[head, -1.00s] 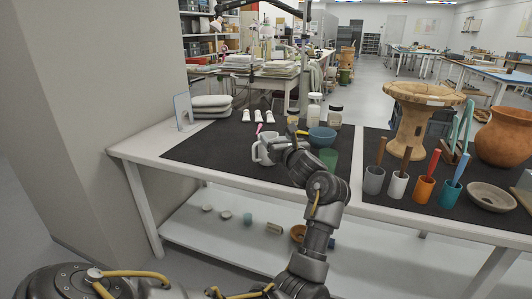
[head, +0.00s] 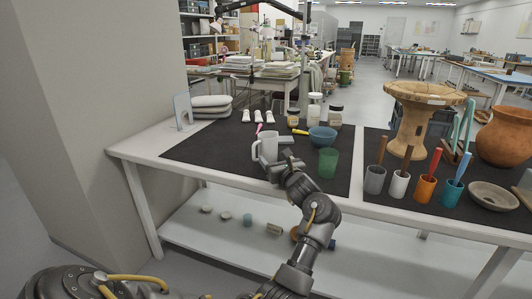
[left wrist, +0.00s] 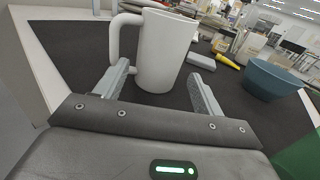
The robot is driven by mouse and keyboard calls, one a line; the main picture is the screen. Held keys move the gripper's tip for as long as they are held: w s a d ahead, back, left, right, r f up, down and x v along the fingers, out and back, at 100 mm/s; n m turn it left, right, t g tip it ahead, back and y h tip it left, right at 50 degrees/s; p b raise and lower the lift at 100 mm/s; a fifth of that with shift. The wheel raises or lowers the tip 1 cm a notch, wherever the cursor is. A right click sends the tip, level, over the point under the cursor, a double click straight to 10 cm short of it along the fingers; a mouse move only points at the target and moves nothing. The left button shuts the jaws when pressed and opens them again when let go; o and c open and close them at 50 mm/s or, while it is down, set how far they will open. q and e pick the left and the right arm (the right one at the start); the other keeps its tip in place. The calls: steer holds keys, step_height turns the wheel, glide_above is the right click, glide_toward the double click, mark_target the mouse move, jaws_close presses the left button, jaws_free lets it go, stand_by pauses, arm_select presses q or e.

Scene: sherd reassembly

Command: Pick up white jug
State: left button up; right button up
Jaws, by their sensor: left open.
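The white jug (head: 267,146) stands upright on the dark mat (head: 214,151), its handle on the left. It also shows large in the left wrist view (left wrist: 165,48), handle to the left. My left gripper (head: 279,164) is low in front of the jug, at its near right side. In the left wrist view my left gripper (left wrist: 158,76) is open, one finger on each side of the jug's lower body. I see a dark gap at each side and cannot tell if either finger touches. My right gripper is not in view.
A green cup (head: 328,162) stands close to the right of my left gripper, with a blue bowl (head: 322,137) behind it. White jars (head: 314,112) stand farther back. Tool pots (head: 399,185) line the right mat. The mat left of the jug is clear.

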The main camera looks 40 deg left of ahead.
mark_target(272, 148)
arm_select(q)
steer(key=x, duration=0.5)
steer(key=shift+w+a, duration=0.15)
steer(key=shift+a, duration=0.15)
steer(key=shift+w+a, duration=0.1)
steer(key=shift+a, duration=0.15)
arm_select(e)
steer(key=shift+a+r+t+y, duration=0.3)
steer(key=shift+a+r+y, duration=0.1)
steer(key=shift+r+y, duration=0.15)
arm_select(q)
steer(key=c, duration=0.9)
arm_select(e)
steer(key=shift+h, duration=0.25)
arm_select(q)
steer(key=shift+r, duration=0.15)
